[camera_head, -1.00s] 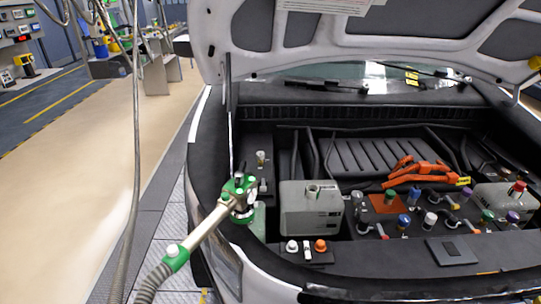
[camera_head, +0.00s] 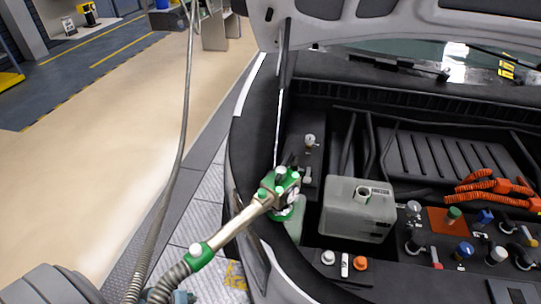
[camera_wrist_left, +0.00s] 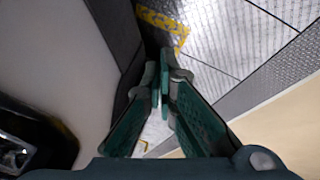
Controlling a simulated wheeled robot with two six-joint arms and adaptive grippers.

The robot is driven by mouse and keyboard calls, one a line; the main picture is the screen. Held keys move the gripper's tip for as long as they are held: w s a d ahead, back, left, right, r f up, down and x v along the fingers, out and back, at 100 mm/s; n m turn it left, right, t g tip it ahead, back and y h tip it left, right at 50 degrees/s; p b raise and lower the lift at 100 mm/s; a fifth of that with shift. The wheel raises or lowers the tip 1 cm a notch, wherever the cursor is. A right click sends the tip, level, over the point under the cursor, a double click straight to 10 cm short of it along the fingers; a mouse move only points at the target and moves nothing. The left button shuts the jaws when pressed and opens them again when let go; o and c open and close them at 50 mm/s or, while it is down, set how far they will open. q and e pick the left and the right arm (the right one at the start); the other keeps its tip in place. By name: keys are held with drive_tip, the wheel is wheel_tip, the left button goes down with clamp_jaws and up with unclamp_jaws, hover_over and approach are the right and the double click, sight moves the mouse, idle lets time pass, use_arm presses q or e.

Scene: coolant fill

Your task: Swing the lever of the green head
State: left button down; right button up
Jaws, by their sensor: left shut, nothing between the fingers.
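The green head (camera_head: 282,190) sits at the car's left front corner in the head view, at the end of a beige tube (camera_head: 228,229) with a green collar. White knobs and a small dark piece show on it; I cannot tell which part is the lever. It appears to rest on a pale green neck (camera_head: 290,224). My left gripper (camera_wrist_left: 165,62) is shut and empty in the left wrist view, its fingers pointing towards the floor beside the car. The green head does not show there. My right gripper is not in view.
A grey tank (camera_head: 345,222) stands right of the head in the open engine bay, with several coloured caps further right. A hood strut (camera_head: 281,100) rises behind the head. A grey hose (camera_head: 178,175) hangs left of the car. Floor left of it is clear.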

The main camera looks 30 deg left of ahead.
sight(284, 168)
use_arm(q)
drive_tip(key=w+r+n+t+h, duration=0.1)
drive_tip(key=w+r+t+h, duration=0.1)
drive_tip(key=w+r, duration=0.55)
drive_tip(key=w+r+n+t+h+p, duration=0.1)
drive_tip(key=w+r+t+h, duration=0.3)
drive_tip(key=r, duration=0.7)
drive_tip(key=w+r+n+t+h, duration=0.1)
drive_tip(key=w+r, duration=0.6)
drive_tip(key=r, duration=0.2)
drive_tip(key=w+d+r+t+h, duration=0.1)
drive_tip(key=d+r+h, duration=0.1)
drive_tip(key=r, duration=0.6)
drive_tip(key=w+d+r+t+h, duration=0.1)
drive_tip(key=w+d+r+h, duration=0.1)
drive_tip(key=r, duration=0.6)
drive_tip(key=s+d+b+x, duration=0.1)
drive_tip(key=b+x, duration=0.2)
drive_tip(key=x, duration=0.9)
drive_tip(key=shift+d, duration=0.5)
drive_tip(key=shift+s+f, duration=0.1)
